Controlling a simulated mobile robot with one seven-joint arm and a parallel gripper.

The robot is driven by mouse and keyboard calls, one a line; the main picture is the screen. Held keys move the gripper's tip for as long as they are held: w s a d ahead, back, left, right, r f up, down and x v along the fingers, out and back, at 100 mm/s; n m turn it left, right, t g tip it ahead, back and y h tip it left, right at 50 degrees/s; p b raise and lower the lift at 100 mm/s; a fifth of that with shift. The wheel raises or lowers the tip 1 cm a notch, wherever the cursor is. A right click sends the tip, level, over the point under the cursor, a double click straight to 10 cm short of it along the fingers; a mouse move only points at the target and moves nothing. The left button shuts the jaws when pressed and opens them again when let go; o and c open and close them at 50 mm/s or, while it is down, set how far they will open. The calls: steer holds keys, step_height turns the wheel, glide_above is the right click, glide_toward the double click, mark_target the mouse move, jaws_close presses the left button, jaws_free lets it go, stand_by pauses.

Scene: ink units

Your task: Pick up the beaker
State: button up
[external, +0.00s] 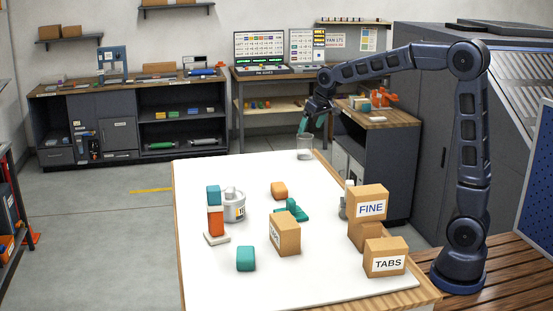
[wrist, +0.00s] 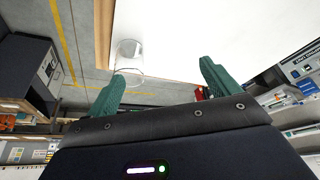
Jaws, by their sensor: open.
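The beaker (external: 304,147) is clear glass and stands upright near the far edge of the white table (external: 215,275). My gripper (external: 312,123) is just above it in the external view, with teal fingers pointing down. In the wrist view the fingers (wrist: 162,74) are spread apart with nothing between them. The beaker also shows there (wrist: 129,57), beyond the tip of the left finger rather than centred between the fingers. Whether that finger touches the glass I cannot tell.
The far part of the table around the beaker is clear.

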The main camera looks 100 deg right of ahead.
steer(key=m, duration=0.1)
glide_toward(304, 141)
steer(key=d+f, duration=0.1)
steer(key=d, duration=0.2)
steer(key=shift+g, duration=0.4)
steer(key=shift+s+d+x, duration=0.1)
steer(key=shift+d+x, duration=0.05)
steer(key=shift+x, duration=1.7)
steer(key=shift+s+d+x, duration=0.1)
steer(key=shift+x, duration=1.7)
steer(key=shift+s+d+x, duration=0.1)
steer(key=shift+d+x, duration=0.05)
steer(key=shift+x, duration=1.7)
steer(key=shift+r, duration=0.15)
steer(key=c, duration=1.1)
steer(key=shift+r, duration=0.1)
